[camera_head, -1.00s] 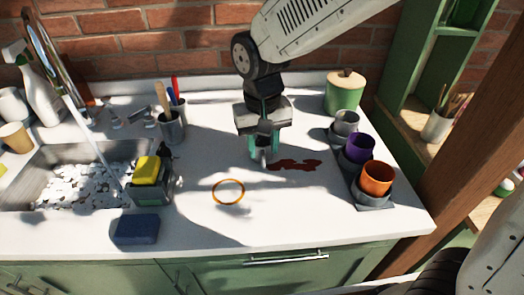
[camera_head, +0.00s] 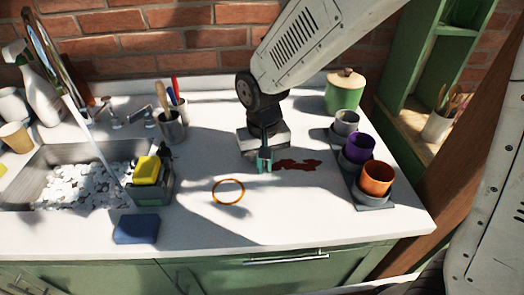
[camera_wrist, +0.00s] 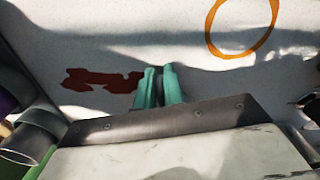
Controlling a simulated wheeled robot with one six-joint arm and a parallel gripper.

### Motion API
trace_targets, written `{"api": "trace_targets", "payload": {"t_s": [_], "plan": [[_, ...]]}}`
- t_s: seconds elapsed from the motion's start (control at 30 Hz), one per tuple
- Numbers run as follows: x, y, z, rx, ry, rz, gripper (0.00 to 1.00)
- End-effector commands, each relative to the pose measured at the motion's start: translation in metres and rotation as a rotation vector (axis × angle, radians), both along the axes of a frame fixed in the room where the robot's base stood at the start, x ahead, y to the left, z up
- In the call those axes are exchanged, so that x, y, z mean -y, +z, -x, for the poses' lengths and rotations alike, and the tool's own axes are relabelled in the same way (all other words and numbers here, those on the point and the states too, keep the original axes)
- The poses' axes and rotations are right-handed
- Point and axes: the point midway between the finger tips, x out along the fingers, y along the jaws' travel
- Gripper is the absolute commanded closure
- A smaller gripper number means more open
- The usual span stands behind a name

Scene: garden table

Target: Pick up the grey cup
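The grey cup (camera_head: 346,122) stands at the back of a row of cups on the right of the counter, behind the purple cup. My gripper (camera_head: 264,161) points down over the counter, to the left of and nearer than the grey cup, beside a dark red stain. Its green fingers are close together with nothing seen between them; they also show in the wrist view (camera_wrist: 160,70). A grey cup, likely this one, shows at the lower left of the wrist view (camera_wrist: 30,143), partly cut off by my gripper's body.
A purple cup (camera_head: 359,147) and an orange cup (camera_head: 376,178) stand in the same dark rack (camera_head: 374,202). A green lidded jar (camera_head: 345,92) is behind them. An orange ring (camera_head: 228,191) lies flat on the counter.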

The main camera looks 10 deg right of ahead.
Motion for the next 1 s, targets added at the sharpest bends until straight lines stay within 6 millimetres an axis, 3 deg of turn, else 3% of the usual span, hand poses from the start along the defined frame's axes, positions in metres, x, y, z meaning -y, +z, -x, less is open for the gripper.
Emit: {"api": "trace_targets", "payload": {"t_s": [0.43,0.7,1.0], "plan": [[0.0,0.005,0.0,0.002,0.0,-0.001,1.0],[0.0,0.038,-0.001,0.005,0.0,-0.003,1.0],[-0.004,0.043,0.075,0.003,0.006,-0.001,1.0]]}}
